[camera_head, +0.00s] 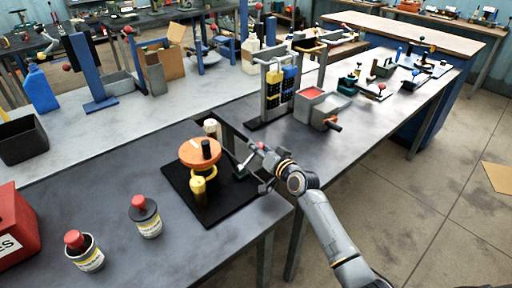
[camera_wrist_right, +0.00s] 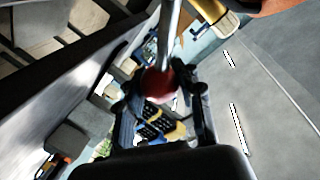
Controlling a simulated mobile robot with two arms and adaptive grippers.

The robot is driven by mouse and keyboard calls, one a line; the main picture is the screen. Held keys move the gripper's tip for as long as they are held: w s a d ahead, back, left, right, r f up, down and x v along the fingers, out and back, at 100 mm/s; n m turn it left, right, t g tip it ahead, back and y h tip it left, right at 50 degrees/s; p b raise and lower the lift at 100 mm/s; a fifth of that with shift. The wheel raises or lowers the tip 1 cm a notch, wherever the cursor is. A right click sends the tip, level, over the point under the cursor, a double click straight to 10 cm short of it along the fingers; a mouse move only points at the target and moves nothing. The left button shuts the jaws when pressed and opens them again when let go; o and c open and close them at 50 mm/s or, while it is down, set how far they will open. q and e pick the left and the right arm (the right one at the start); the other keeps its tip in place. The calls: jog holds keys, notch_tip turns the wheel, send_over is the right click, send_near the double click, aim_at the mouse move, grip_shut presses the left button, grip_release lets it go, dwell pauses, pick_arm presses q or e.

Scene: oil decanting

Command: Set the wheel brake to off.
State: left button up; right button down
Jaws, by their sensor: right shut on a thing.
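The orange wheel (camera_head: 200,152) with a dark knob stands on a black base plate (camera_head: 215,208) on the grey bench, with a yellow part (camera_head: 198,190) below it. My right gripper (camera_head: 250,160) is just right of the wheel. In the right wrist view, the brake lever shows as a metal rod (camera_wrist_right: 168,35) ending in a red ball knob (camera_wrist_right: 158,83). My right gripper (camera_wrist_right: 160,92) is shut on that knob, with a finger on each side. In the head view the gripper hides most of the lever. My left gripper is not in view.
A rack with yellow and blue units (camera_head: 275,87) and a grey box with red inside (camera_head: 312,95) stand behind. The bench's front edge is close to my right arm.

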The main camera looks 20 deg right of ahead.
jog(key=shift+f, duration=0.4)
jog(key=c, duration=1.3)
grip_release()
jog(key=o, duration=0.4)
jog(key=shift+s+d+r, duration=0.1)
jog(key=shift+s+d, duration=0.05)
jog(key=shift+o, duration=0.2)
jog(key=shift+r, duration=0.1)
jog(key=v, duration=1.2)
